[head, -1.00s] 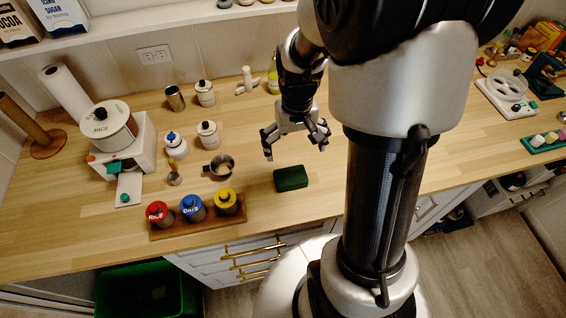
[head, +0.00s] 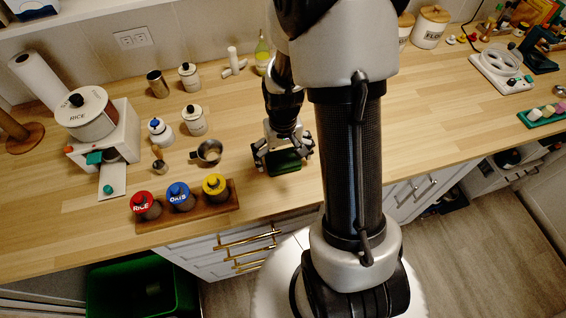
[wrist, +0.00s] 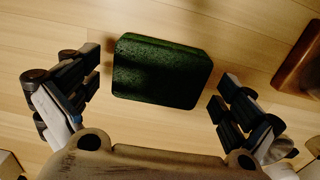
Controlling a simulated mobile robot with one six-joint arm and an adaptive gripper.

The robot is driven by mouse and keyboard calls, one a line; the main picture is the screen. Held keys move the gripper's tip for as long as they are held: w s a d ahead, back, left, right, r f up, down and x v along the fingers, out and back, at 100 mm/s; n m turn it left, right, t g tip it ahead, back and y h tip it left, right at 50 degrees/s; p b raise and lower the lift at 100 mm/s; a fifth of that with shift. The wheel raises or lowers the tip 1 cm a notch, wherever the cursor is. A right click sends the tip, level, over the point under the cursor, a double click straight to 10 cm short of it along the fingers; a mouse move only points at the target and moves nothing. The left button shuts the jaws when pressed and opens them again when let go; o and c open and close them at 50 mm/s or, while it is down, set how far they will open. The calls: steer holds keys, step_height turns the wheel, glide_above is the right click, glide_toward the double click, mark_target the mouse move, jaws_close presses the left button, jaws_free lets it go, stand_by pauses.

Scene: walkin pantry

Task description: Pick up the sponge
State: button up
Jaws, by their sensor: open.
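The sponge is a dark green block with rounded corners. It lies flat on the wooden counter in the head view (head: 285,165) and fills the upper middle of the wrist view (wrist: 160,72). My gripper (head: 284,162) is open just above it. In the wrist view my gripper (wrist: 159,92) has one finger to the left of the sponge and one to the right, with a gap on each side. The fingers partly cover the sponge's ends in the head view.
A wooden rack (head: 187,212) with red, blue and yellow lidded jars stands to the left near the front edge. A metal cup (head: 209,152) stands left of my gripper, behind the rack.

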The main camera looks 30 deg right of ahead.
steer(key=c, duration=0.7)
